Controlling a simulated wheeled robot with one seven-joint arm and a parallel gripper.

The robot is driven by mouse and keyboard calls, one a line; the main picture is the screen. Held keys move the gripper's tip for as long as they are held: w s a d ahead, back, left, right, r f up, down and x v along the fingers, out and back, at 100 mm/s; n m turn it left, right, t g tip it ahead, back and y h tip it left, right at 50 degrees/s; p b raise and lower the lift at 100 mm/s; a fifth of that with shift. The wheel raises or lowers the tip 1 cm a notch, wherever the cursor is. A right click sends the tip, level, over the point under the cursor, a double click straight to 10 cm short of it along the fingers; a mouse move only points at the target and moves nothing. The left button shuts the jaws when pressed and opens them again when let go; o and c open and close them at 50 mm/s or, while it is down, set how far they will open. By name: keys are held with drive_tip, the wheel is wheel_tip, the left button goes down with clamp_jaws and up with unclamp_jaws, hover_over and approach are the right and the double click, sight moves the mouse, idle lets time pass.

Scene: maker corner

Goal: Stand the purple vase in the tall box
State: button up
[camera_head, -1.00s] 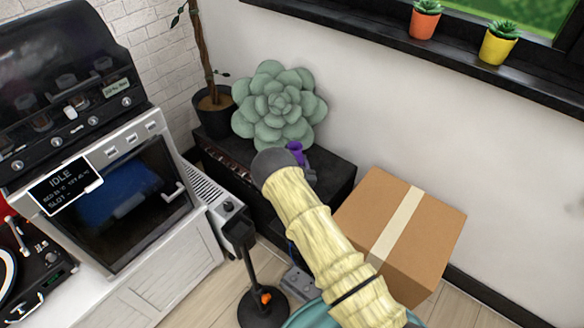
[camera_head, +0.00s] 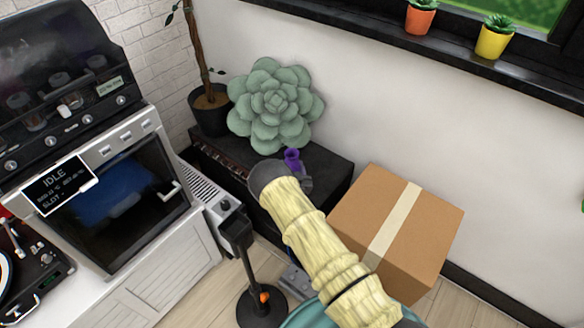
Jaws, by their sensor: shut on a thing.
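The purple vase (camera_head: 292,158) shows only in its upper part, just beyond the dark grey end of my arm. The rest of it is hidden. My gripper (camera_head: 305,181) is mostly hidden behind my cream-sleeved arm; a small grey part shows at the vase. It is shut on the vase, above or in front of the dark low cabinet; I cannot tell the gap. A brown cardboard box (camera_head: 361,217) with a pale tape strip over its closed top stands to the right. I see no open tall box.
A big green succulent (camera_head: 275,104) and a potted plant (camera_head: 210,108) stand at the back by the wall. A black stand (camera_head: 262,306) is on the floor left of my arm. An oven-like machine (camera_head: 125,190) is at left.

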drive_tip(key=o, duration=1)
drive_tip(key=shift+f, duration=0.1)
drive_tip(key=shift+r, duration=0.2)
drive_tip(key=s, duration=0.4)
drive_tip(key=s+d, duration=0.1)
drive_tip(key=s, duration=0.3)
drive_tip(key=s+p, duration=0.1)
drive_tip(key=s, duration=0.3)
drive_tip(key=shift+d+f, duration=0.1)
drive_tip(key=shift+d, duration=0.15)
